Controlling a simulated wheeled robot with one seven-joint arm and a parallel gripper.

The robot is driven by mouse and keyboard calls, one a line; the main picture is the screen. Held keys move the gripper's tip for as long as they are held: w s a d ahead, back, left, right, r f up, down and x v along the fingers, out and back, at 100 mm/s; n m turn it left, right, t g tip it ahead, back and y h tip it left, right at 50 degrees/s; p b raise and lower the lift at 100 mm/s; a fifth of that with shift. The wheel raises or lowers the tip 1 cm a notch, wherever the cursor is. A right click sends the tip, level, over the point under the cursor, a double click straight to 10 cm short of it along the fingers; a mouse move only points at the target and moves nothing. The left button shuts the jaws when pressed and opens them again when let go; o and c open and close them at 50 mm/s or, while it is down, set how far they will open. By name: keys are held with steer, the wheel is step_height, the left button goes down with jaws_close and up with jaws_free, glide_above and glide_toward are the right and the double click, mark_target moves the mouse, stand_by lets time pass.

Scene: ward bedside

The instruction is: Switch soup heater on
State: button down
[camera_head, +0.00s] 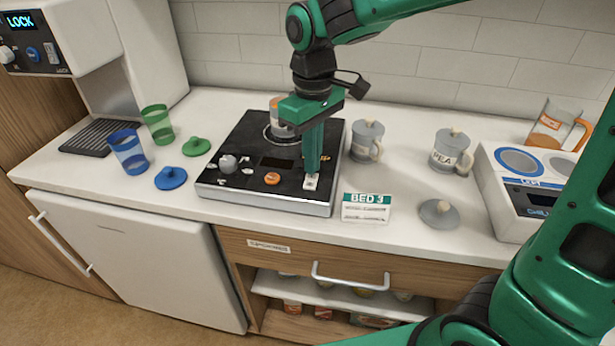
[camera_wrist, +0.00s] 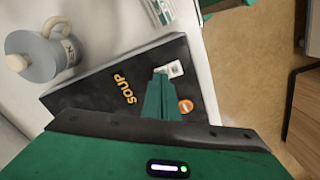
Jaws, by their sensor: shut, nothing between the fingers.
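The soup heater (camera_head: 240,160) is a black-topped box with a grey knob (camera_head: 228,163), an orange button (camera_head: 272,178) and a small dark display. A white rocker switch (camera_head: 311,184) sits at its front right corner. In the wrist view the heater top (camera_wrist: 100,100) shows the word SOUP, the white switch (camera_wrist: 170,69) and the orange button (camera_wrist: 185,106). My gripper (camera_head: 311,172) is shut and empty, pointing down at the white switch. Its fingertips (camera_wrist: 160,74) are right by the switch; I cannot tell whether they touch it. The display looks dark.
A cup (camera_head: 280,118) stands on the heater's back plate, behind my gripper. A BED 3 card (camera_head: 366,205) is close to its right. Lidded mugs (camera_head: 367,142) and another appliance (camera_head: 520,185) stand further right. Blue (camera_head: 128,152) and green (camera_head: 158,125) cups are left.

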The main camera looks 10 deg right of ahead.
steer(key=shift+f, duration=0.55)
stand_by(0.4)
step_height(320, 180, up, 7)
stand_by(0.9)
stand_by(0.3)
steer(key=s+d+f+m, duration=0.1)
steer(key=s+d+m, duration=0.2)
steer(key=d, duration=0.5)
steer(key=s+d+f+m, duration=0.2)
steer(key=s+d, duration=0.3)
steer(key=d, duration=0.3)
steer(key=s+d+f+m, duration=0.2)
steer(key=s+d+m, duration=0.2)
steer(key=d, duration=0.5)
steer(key=shift+s+m, duration=0.15)
steer(key=shift+m, duration=0.25)
steer(key=s+d+f+m, duration=0.1)
steer(key=s, duration=0.2)
steer(key=s+d+f+m, duration=0.1)
steer(key=s+d, duration=0.1)
steer(key=s, duration=0.1)
steer(key=s+d+f+m, duration=0.1)
steer(key=s+m, duration=0.1)
steer(key=s, duration=0.1)
steer(key=shift+d+f, duration=0.35)
steer(key=shift+f, duration=0.05)
